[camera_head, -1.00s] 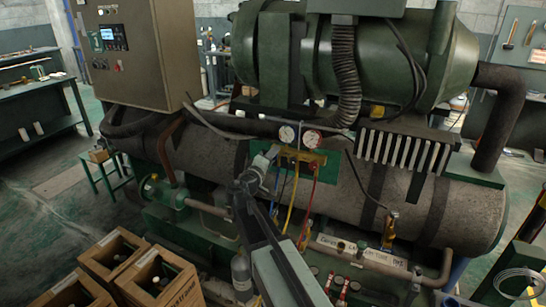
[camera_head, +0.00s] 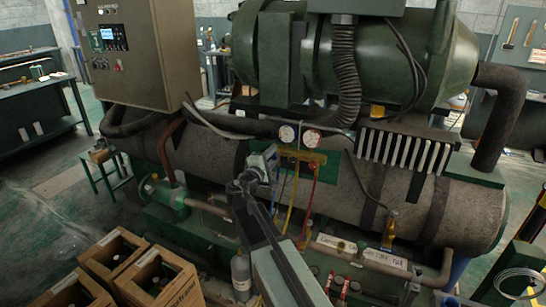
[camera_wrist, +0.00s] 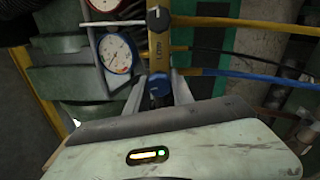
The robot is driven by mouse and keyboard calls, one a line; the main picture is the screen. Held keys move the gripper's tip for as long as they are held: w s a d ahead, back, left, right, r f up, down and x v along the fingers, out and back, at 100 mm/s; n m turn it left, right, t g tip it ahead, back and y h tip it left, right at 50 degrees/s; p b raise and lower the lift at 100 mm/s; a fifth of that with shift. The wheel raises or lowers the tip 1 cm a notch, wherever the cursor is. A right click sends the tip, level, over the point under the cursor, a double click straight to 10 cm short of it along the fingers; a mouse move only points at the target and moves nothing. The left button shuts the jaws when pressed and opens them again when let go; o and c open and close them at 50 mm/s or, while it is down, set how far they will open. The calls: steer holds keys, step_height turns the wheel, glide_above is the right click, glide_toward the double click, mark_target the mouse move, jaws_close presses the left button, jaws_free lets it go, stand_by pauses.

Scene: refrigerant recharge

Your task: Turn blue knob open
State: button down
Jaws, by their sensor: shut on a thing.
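The blue knob (camera_wrist: 159,86) sits at the end of the brass-coloured gauge manifold (camera_wrist: 158,47) in the wrist view. My gripper (camera_wrist: 160,92) has one finger on each side of the knob and is shut on it. In the head view my gripper (camera_head: 268,158) is at the left end of the manifold (camera_head: 304,155) and hides the knob there. The blue-rimmed gauge (camera_wrist: 117,54) is close to the left of my fingers. How far the knob is turned cannot be told.
A black knob (camera_wrist: 158,18) is farther along the manifold. Yellow, black and blue hoses run right from it; the blue hose (camera_wrist: 250,78) passes near my fingers. The large grey tank (camera_head: 340,190) lies behind the manifold. Wooden crates (camera_head: 160,280) stand at lower left.

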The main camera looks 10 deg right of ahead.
stand_by(0.3)
steer(key=c, duration=1.1)
jaws_free()
steer(key=shift+s+a, duration=0.1)
steer(key=v, duration=0.7)
steer(key=shift+s+a, duration=0.2)
steer(key=shift+s, duration=0.05)
